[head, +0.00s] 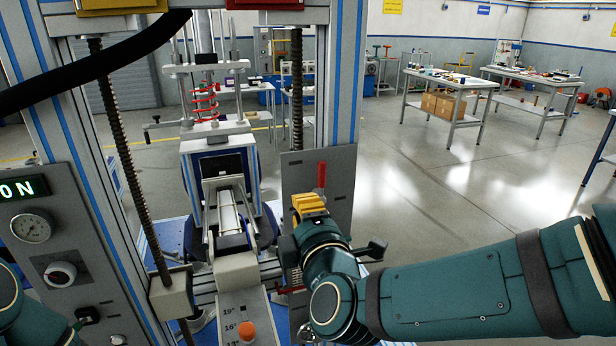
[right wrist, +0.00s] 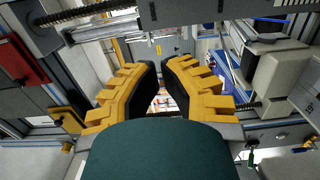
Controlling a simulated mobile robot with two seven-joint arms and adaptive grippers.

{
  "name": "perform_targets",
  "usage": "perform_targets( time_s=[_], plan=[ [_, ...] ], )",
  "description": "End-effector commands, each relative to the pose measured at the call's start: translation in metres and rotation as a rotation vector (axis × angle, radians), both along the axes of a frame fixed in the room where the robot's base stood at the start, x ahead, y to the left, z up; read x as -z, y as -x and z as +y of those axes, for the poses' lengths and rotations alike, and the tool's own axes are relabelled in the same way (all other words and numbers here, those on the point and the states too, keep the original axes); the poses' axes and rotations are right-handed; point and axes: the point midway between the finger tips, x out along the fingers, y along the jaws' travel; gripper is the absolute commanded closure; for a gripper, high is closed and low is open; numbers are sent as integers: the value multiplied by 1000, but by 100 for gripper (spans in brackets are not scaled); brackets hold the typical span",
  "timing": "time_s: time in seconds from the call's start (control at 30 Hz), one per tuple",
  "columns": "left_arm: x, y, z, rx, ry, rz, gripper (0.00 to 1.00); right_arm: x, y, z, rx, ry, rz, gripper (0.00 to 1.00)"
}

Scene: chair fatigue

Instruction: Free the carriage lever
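A red upright handle (head: 321,176) stands at the grey plate on the right side of the test frame; I cannot tell whether it is the carriage lever. A second, low red lever (head: 289,290) shows beside my right wrist, partly hidden. My right gripper (head: 309,203) is just below the upright red handle in the head view; I cannot tell whether they touch. In the right wrist view its yellow fingers (right wrist: 160,72) stand apart, with nothing seen held between their dark pads. My left gripper is out of view; only a piece of teal arm shows at the lower left.
Threaded rods (head: 297,90) and frame columns (head: 345,70) stand close to my right gripper. A pale carriage block (head: 237,272) sits above a scale plate with an orange knob (head: 248,331). A control panel (head: 60,250) is at left. Open floor (head: 440,190) lies to the right.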

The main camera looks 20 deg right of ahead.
Motion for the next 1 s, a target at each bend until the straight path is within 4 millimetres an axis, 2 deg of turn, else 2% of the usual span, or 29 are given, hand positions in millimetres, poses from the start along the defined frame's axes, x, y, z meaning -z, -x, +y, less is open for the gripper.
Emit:
perform_targets(
  time_s=[0.17, 0.37, 0.77, 0.9, 1.0],
  plan=[
    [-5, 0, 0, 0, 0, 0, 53, -1, -5, 0, 0, 0, 3, 100],
    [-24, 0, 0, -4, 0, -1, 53, -2, -24, 0, -1, 1, 6, 100],
    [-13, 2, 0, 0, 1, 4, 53, 2, -102, -2, 2, -2, 2, 100],
    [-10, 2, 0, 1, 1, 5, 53, 1, -106, -24, 5, -1, 1, 100],
    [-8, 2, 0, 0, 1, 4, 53, 1, -108, -34, 3, -2, 0, 100]
  ],
)
